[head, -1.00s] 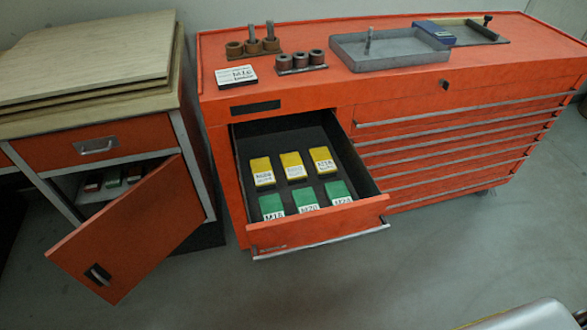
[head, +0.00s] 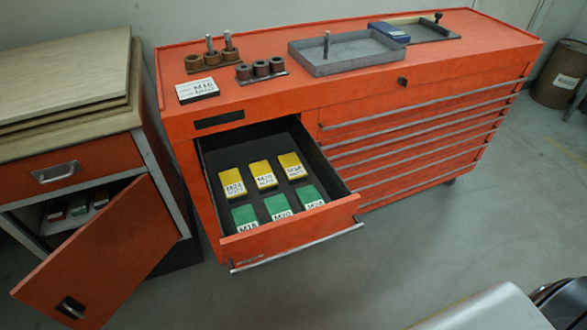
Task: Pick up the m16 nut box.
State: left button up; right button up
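Small labelled boxes lie in the open drawer (head: 208,160) of the red tool cabinet. The front row is green: the left box (head: 244,217) reads like M16, the middle box (head: 279,207) M20, the right box (head: 309,197) seems M24. The back row is yellow: the left box (head: 231,182) seems M24, the middle box (head: 263,174) M20, the right box (head: 292,165) seems M16. The finer print is too small to tell which boxes hold nuts. A white card (head: 198,91) on the cabinet top also reads M16. Neither of my grippers is in view.
The cabinet top (head: 268,40) carries pegged and ringed parts, a grey tray (head: 345,65) and a blue box (head: 390,33). A left cupboard's door (head: 100,260) hangs open near the drawer. A barrel (head: 560,72) stands far right. The floor before the drawer is clear.

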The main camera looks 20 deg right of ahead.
aim_at(295, 172)
jog(key=k+l+z, duration=0.1)
jog(key=l+z, duration=0.25)
jog(key=l, duration=0.35)
jog(key=l+z, duration=0.35)
jog(key=l, duration=0.35)
jog(key=i+l+z, duration=0.15)
jog(key=l+z, duration=0.2)
jog(key=l, duration=0.4)
